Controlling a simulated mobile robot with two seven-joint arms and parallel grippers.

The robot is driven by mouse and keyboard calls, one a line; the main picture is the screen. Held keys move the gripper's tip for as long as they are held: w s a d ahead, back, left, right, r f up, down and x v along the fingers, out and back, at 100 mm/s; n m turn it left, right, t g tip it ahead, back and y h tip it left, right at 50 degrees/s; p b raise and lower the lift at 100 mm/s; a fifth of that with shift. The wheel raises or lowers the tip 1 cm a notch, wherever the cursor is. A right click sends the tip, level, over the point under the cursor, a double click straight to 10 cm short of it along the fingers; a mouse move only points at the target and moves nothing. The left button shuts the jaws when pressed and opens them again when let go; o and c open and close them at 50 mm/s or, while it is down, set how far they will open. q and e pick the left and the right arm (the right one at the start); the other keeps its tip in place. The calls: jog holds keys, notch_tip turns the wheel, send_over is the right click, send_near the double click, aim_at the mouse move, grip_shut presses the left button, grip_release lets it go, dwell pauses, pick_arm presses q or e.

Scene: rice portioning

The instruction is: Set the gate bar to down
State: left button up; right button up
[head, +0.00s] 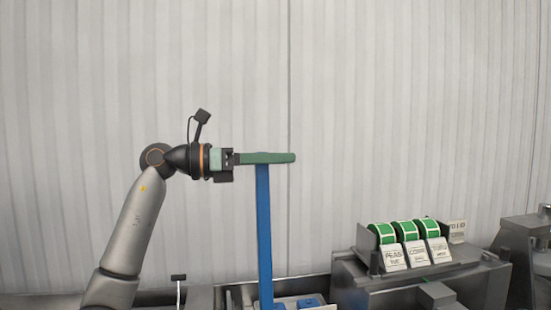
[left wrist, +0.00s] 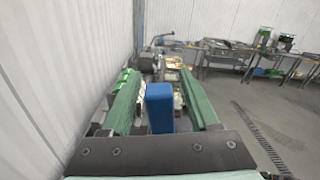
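The gate bar (head: 264,235) is a long blue bar standing upright in the head view. Its top end reaches the green fingers of my left gripper (head: 290,157), which point right, level. In the left wrist view the blue bar (left wrist: 160,108) stands between the two green fingers of the gripper (left wrist: 163,85). The fingers are apart, with a gap showing on each side of the bar, so the gripper is open around it. The foot of the bar is at the lower edge of the head view, so its pivot is not clear. My right gripper is not in view.
Green label rolls (head: 409,230) with white cards stand on a grey machine (head: 390,282) to the right of the bar. A ribbed pale wall (head: 400,100) is behind. Benches (left wrist: 240,55) and open floor (left wrist: 270,100) show at the right in the left wrist view.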

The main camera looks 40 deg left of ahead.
pick_arm(q)
grip_shut()
dwell(1.3)
